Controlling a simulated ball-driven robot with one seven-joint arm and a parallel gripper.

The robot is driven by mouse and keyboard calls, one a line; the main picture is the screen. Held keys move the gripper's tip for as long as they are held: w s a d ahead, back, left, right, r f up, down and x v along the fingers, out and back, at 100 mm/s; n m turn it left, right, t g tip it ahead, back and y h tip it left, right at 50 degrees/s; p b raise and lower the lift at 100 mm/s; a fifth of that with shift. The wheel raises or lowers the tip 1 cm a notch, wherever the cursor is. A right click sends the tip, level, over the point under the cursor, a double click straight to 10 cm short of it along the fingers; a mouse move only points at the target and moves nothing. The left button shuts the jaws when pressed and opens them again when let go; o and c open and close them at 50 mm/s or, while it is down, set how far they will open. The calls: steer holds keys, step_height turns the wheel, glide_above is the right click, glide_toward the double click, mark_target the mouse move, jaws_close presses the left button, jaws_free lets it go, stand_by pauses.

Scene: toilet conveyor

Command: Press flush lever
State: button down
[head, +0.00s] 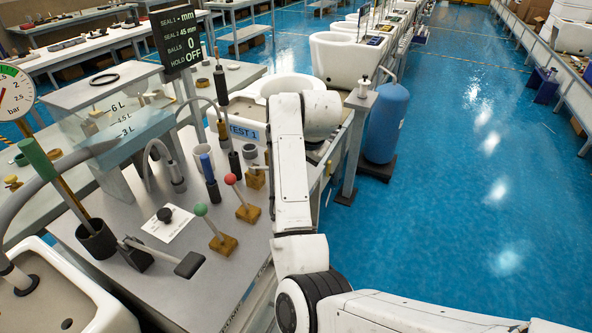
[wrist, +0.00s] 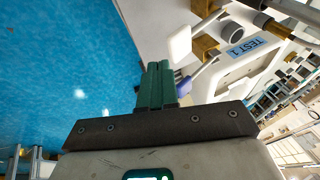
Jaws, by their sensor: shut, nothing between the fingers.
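The wrist view shows my gripper (wrist: 157,66) with its green fingers together and nothing between them. A white paddle-like part (wrist: 180,45) and a pale grey bar (wrist: 197,80) lie just beyond and right of the fingertips. I cannot tell whether either is the flush lever, or whether the fingers touch them. In the head view my arm hides the gripper. The white toilet (head: 292,84) stands behind the arm, and its TEST 1 label (head: 244,131) also shows in the wrist view (wrist: 247,47). A lever with a dark grey pad (head: 190,265) lies on the bench.
The grey bench (head: 205,303) carries a green-knobbed lever (head: 201,210), a red-knobbed lever (head: 230,179) and several upright tools. A blue tank (head: 386,122) stands right of the bench. The blue floor (head: 480,190) at right is open.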

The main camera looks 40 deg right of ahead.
steer(key=v, duration=0.3)
steer(key=shift+s+r, duration=0.1)
stand_by(0.5)
steer(key=s+a+f+n+g, duration=0.1)
steer(key=s+f+n, duration=0.3)
steer(key=s+f, duration=0.35)
steer(key=s+a+f+n+g, duration=0.1)
steer(key=s+a+f+n, duration=0.2)
steer(key=s, duration=0.6)
steer(key=s+a+f+n+g+y, duration=0.1)
steer(key=s+a+f+n, duration=0.3)
steer(key=s+a+f, duration=0.2)
steer(key=s+a+f+n, duration=0.3)
steer(key=s+a+f, duration=0.2)
steer(key=s, duration=0.6)
steer(key=shift+s+a+f+g+y, duration=0.3)
steer(key=shift+a+g+y, duration=0.1)
steer(key=shift+a, duration=0.4)
